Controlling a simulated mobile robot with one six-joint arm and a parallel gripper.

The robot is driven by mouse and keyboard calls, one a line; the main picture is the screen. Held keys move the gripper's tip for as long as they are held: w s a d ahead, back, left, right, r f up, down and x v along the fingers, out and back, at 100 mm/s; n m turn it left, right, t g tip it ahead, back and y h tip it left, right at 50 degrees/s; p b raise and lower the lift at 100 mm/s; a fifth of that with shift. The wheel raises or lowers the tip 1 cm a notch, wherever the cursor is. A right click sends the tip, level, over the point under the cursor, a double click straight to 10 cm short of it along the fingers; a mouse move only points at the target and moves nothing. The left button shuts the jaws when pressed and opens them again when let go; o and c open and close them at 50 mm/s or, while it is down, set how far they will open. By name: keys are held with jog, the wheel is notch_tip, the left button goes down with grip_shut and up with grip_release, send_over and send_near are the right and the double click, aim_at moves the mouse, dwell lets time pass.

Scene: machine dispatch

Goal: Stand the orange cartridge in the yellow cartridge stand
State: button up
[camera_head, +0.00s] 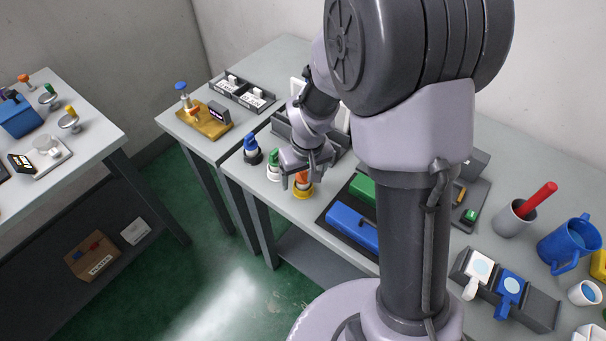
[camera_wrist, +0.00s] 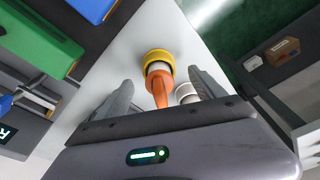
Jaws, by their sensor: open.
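The orange cartridge (camera_head: 303,179) stands in the yellow cartridge stand (camera_head: 302,192) near the left edge of the middle table. In the wrist view the orange cartridge (camera_wrist: 161,91) points up toward the camera, with a pale band where it meets the yellow stand (camera_wrist: 159,56). My gripper (camera_wrist: 160,80) is open, with one finger on each side of the cartridge and visible gaps between. In the head view my gripper (camera_head: 301,177) is low over the stand and hides part of the cartridge.
A green-topped piece (camera_head: 273,158) in a white stand and a blue-topped piece (camera_head: 251,146) in a dark stand are in a row beside it. A dark tray with a blue box (camera_head: 352,226) and a green box (camera_head: 363,188) lies to the right. The table edge is close on the left.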

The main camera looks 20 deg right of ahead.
dwell(0.4)
jog(key=shift+r+p, duration=2.25)
jog(key=shift+r, duration=0.75)
jog(key=shift+r, duration=0.2)
jog(key=s+a+r+m+t+y+b, duration=0.1)
jog(key=s+r+b, duration=0.3)
jog(key=s, duration=0.5)
jog(key=s+a+r+m+t+b, duration=0.3)
jog(key=s+r+m, duration=0.1)
jog(key=s+r, duration=0.4)
jog(key=shift+s+r+m+y+b, duration=0.15)
jog(key=shift+s+m+y+b, duration=0.2)
jog(key=shift+s, duration=0.75)
